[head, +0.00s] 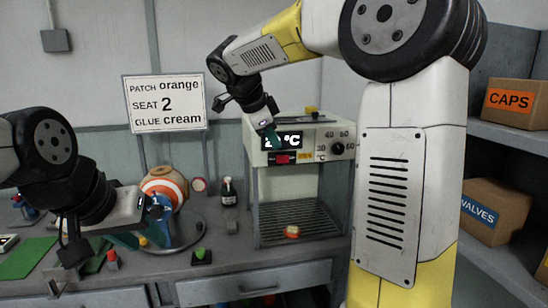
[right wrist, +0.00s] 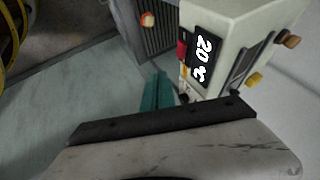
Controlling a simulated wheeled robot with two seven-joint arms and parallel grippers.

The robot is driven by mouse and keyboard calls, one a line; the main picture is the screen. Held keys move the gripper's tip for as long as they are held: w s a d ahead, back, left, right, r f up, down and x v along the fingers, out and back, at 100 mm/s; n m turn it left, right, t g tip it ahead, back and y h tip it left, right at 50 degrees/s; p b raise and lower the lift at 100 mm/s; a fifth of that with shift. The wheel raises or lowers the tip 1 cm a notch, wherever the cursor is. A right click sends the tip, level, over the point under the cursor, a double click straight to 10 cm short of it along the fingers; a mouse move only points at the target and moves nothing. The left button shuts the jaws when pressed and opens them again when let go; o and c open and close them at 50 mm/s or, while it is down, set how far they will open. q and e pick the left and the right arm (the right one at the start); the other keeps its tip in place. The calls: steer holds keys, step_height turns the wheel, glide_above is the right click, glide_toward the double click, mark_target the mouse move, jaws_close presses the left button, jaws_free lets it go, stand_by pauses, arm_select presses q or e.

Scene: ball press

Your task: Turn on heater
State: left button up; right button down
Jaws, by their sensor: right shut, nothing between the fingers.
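The heater (head: 308,136) is a cream box on a stand at the back of the bench. Its black display (right wrist: 201,58) reads 20 °C in the right wrist view. A red switch (head: 283,158) sits below the display, and a black dial (head: 338,148) marked 30 to 60 is to its right. My right gripper (head: 273,136) is shut and empty, its teal fingers in front of the display, just above the red switch. The fingers also show in the right wrist view (right wrist: 158,90); contact cannot be told. My left gripper (head: 112,244) is open over the bench at left.
A dark bottle (head: 229,192), a green-topped item (head: 201,255) and a red-topped one (head: 112,260) stand on the bench. The sign (head: 166,103) reads orange, 2, cream. Shelves with boxes (head: 515,103) are at right.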

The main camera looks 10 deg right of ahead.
mark_target(287, 161)
steer(key=shift+w, duration=0.15)
steer(key=w+d+f, duration=0.4)
steer(key=w+f, duration=0.4)
steer(key=shift+d, duration=0.4)
steer(key=shift+w, duration=0.1)
steer(key=shift+w+d+r+n+t+y, duration=0.1)
steer(key=shift+w+d+n+t+y, duration=0.2)
steer(key=shift+n, duration=0.4)
steer(key=shift+a, duration=0.2)
